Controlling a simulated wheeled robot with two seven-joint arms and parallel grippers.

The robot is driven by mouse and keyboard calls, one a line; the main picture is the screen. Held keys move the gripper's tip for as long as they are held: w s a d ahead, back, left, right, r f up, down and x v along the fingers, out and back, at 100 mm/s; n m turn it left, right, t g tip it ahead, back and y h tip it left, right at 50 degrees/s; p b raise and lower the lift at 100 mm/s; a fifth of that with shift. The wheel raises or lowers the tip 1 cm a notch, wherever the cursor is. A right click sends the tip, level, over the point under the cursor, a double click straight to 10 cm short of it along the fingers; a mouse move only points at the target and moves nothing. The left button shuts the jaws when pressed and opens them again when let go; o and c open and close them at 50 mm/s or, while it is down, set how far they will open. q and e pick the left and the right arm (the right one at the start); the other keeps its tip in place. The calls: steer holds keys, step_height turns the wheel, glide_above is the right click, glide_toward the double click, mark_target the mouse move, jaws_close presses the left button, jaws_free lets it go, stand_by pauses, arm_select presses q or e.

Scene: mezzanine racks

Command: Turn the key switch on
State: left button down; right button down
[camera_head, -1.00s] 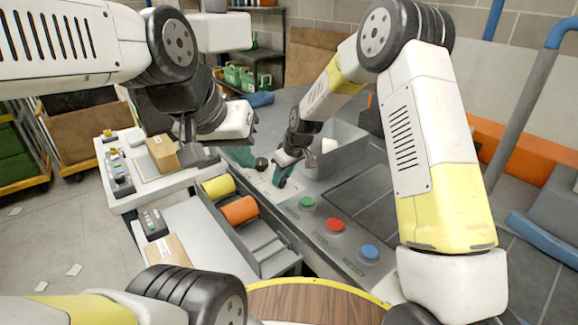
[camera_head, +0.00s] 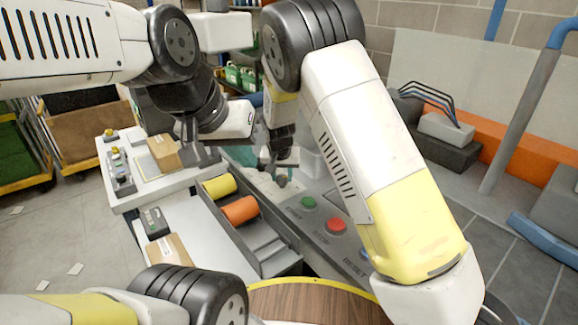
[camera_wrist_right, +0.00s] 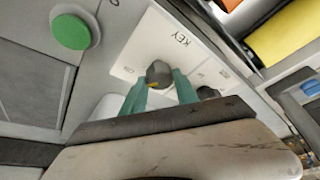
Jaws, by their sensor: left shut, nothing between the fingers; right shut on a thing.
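The key switch is a dark grey round knob (camera_wrist_right: 158,73) with a small yellow mark, on a pale plate beside the printed word KEY. My right gripper (camera_wrist_right: 160,88) is shut on this knob, its teal fingers at either side of it. In the head view the knob (camera_head: 281,181) shows just below my right gripper (camera_head: 280,171), partly hidden. Which setting the switch is in cannot be read. My left gripper (camera_head: 240,154) is shut and empty, to the left of the right one and partly hidden by its own wrist.
A second dark knob (camera_wrist_right: 207,93) sits close beside the gripper. A green button (camera_head: 308,203) and a red button (camera_head: 335,226) are on the panel; a blue one is mostly behind my right arm. Orange (camera_head: 239,210) and yellow (camera_head: 218,187) rollers lie left of the panel.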

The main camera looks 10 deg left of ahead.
steer(key=shift+m, duration=0.6)
steer(key=c, duration=0.9)
jaws_free()
steer(key=shift+c, duration=0.2)
steer(key=v, duration=0.7)
steer(key=shift+a+r, duration=0.15)
steer(key=shift+r, duration=0.2)
steer(key=shift+s, duration=0.15)
